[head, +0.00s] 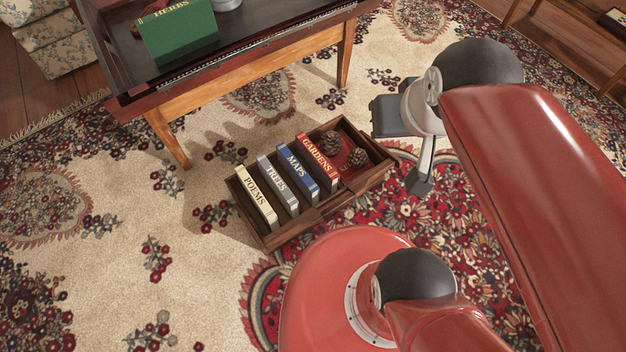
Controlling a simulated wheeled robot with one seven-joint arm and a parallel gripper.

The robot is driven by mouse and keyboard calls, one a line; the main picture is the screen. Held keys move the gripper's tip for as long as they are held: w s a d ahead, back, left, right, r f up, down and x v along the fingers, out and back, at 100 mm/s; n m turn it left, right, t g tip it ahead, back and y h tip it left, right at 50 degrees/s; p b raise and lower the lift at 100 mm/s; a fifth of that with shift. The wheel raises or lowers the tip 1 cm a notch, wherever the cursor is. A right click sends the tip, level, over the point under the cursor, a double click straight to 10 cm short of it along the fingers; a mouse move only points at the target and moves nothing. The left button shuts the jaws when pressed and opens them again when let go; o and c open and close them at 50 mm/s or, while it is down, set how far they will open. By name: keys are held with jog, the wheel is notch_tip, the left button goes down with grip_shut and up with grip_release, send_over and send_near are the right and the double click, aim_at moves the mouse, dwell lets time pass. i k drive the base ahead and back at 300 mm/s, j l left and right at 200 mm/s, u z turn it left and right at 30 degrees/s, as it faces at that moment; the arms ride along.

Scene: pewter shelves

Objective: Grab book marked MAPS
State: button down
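The MAPS book (299,168) is blue with pale lettering on its spine. The cream POEMS book (257,198) stands at the crate's left end. My gripper (404,152) is to the right of the crate, apart from the books. Its two dark fingertips are spread, with nothing seen between them. Its height above the crate is hard to tell.
A dark-topped table (255,50) with the green HERBS book (178,33) stands behind the crate. A floral armchair or sofa (55,40) is at upper left. Rug left of the crate is clear.

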aim_at(303, 181)
jog(key=j+z, duration=0.25)
jog(key=k+j+z, duration=0.25)
jog(key=j, duration=0.2)
jog(key=j+z, duration=0.25)
jog(key=k+j, duration=0.05)
jog(key=j, duration=0.05)
